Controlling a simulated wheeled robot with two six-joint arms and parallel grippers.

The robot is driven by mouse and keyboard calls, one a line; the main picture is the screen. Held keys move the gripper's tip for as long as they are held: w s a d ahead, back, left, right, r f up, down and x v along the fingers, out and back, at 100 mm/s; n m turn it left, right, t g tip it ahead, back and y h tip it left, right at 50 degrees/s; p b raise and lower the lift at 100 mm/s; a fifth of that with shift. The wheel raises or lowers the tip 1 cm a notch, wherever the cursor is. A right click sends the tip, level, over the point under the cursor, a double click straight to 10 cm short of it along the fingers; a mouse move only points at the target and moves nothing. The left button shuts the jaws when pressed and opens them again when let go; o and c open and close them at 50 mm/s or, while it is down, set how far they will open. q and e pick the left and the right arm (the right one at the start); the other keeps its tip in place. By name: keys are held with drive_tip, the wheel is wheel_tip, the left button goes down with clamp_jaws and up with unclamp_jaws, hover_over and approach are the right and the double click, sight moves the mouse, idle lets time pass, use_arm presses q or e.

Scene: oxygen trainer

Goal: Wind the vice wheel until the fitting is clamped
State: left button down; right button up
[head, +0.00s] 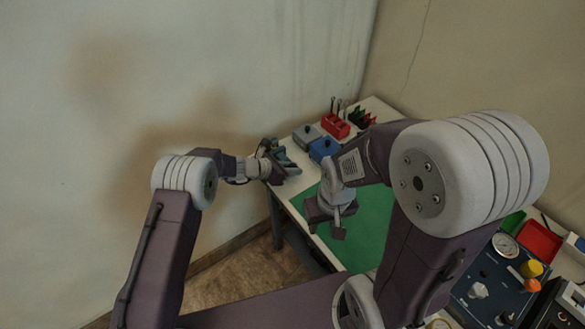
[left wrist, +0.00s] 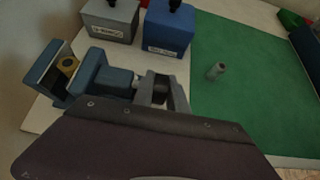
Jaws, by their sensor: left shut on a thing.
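The blue vice (head: 284,157) stands at the left end of the table; in the left wrist view the vice (left wrist: 107,79) lies left of my gripper. A brass fitting (left wrist: 68,65) sits between its two jaws; I cannot tell whether both jaws touch it. My left gripper (head: 272,166) is at the vice's wheel end. In the left wrist view its fingers (left wrist: 162,92) are shut on the dark vice wheel (left wrist: 161,87), which they mostly hide. My right gripper (head: 337,229) hangs over the green mat, away from the vice; its finger opening is unclear.
A grey box (left wrist: 110,20) and a blue box (left wrist: 168,27) stand behind the vice. A small grey-green cylinder (left wrist: 216,71) stands on the green mat (left wrist: 243,90). A red holder (head: 335,126) is at the back. A gauge panel (head: 490,275) is at right. The wall is close at left.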

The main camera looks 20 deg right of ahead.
use_arm(q)
drive_tip(key=c, duration=1.6)
unclamp_jaws()
drive_tip(key=shift+s+f, duration=0.1)
drive_tip(key=b+v, duration=0.1)
drive_tip(key=v, duration=0.8)
drive_tip(key=shift+s, duration=0.1)
